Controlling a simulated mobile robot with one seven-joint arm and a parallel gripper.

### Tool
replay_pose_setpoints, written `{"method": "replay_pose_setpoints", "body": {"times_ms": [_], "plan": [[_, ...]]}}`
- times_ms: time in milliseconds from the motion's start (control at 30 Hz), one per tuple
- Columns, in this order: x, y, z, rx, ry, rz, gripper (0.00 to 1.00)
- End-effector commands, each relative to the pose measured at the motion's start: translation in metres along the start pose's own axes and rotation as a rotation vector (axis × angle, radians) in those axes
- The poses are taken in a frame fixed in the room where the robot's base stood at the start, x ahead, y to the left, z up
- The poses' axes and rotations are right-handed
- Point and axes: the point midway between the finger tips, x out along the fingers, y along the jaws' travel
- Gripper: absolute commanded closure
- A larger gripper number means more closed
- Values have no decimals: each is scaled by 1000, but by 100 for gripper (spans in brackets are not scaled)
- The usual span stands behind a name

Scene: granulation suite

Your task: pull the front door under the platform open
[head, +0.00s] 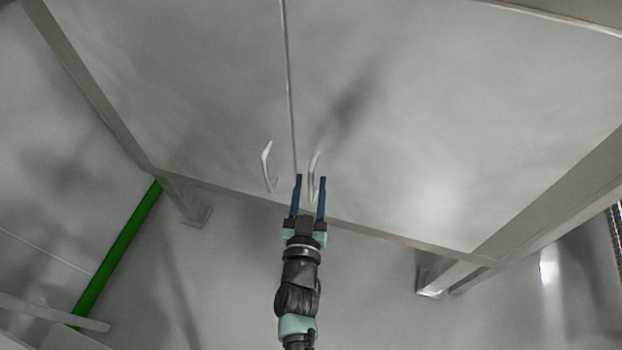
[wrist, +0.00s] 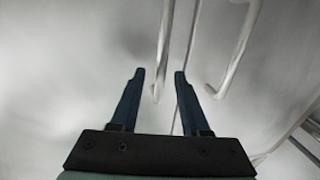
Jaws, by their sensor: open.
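Two flat grey door panels meet at a vertical seam (head: 288,80) in the head view, the left panel (head: 190,80) and the right panel (head: 450,100). Each has a pale bar handle near the seam, the left handle (head: 265,165) and the right handle (head: 313,165). My gripper (head: 311,178) is open, its two dark blue fingers pointing at the right handle. In the wrist view, one handle (wrist: 163,50) lines up with the gap between the fingertips (wrist: 160,72), and the other handle (wrist: 238,55) is off to the right. Whether the fingers reach around the handle I cannot tell.
A metal frame edge (head: 380,235) runs below the panels, with feet at the left (head: 188,205) and right (head: 432,275). A green bar (head: 115,255) slants at the left. The grey floor around my arm looks clear.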

Motion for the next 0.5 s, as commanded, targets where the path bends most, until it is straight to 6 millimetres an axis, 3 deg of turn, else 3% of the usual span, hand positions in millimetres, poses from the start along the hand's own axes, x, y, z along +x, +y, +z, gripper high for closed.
{"method": "replay_pose_setpoints", "body": {"times_ms": [200, 500], "plan": [[17, 0, 0, -1, 0, 0, 54], [19, 0, 0, -1, -1, 0, 54]]}}
